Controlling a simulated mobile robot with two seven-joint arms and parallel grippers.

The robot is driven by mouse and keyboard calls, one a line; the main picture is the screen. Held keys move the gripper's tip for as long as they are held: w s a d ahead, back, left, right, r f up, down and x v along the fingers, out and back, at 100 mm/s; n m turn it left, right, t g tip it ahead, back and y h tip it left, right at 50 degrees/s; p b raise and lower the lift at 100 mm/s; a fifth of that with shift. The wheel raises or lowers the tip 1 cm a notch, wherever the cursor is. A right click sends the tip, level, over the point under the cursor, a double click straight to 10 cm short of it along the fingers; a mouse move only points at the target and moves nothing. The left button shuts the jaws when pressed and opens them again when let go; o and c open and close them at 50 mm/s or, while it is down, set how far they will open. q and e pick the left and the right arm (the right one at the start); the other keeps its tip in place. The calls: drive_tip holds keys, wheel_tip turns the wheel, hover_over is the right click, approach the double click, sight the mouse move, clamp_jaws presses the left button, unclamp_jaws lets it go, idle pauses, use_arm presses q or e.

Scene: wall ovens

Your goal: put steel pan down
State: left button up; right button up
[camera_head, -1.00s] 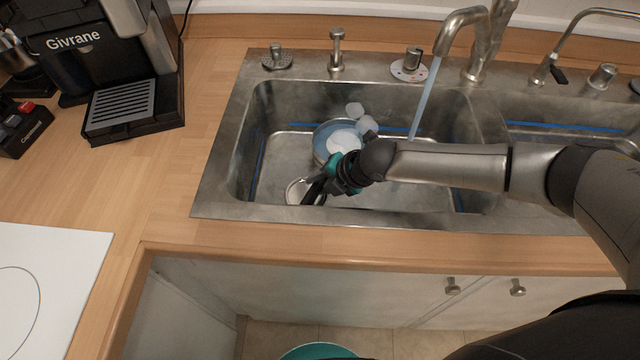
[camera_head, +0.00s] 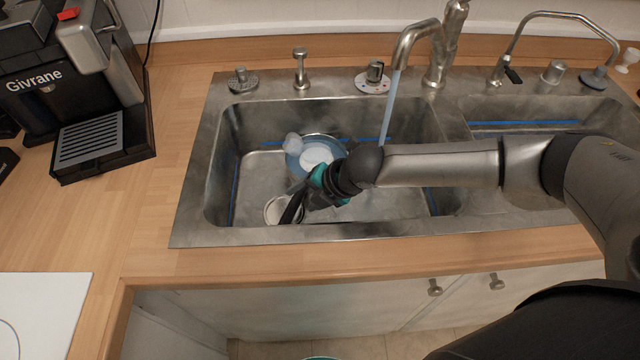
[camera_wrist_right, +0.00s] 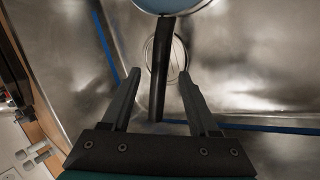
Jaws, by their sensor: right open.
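The steel pan (camera_head: 314,153) sits in the left basin of the sink, with blue and pale patches inside it. Part of it is hidden behind my right wrist. In the right wrist view the pan's edge (camera_wrist_right: 172,6) shows at the top, and its dark handle (camera_wrist_right: 158,85) runs down from it. My right gripper (camera_wrist_right: 160,75) is open, with one finger on each side of the handle and gaps visible on both sides. In the head view this gripper (camera_head: 298,204) is low in the left basin, near its front wall. My left gripper is not in view.
A round drain (camera_wrist_right: 167,60) lies in the basin floor, partly behind the handle. Water runs from the faucet (camera_head: 404,50) just behind my right arm. A coffee machine (camera_head: 75,90) stands on the counter at left. The right basin (camera_head: 530,120) looks empty where visible.

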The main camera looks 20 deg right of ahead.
drive_tip(key=p+v, duration=0.1)
drive_tip(key=v, duration=0.7)
drive_tip(key=shift+p, duration=0.35)
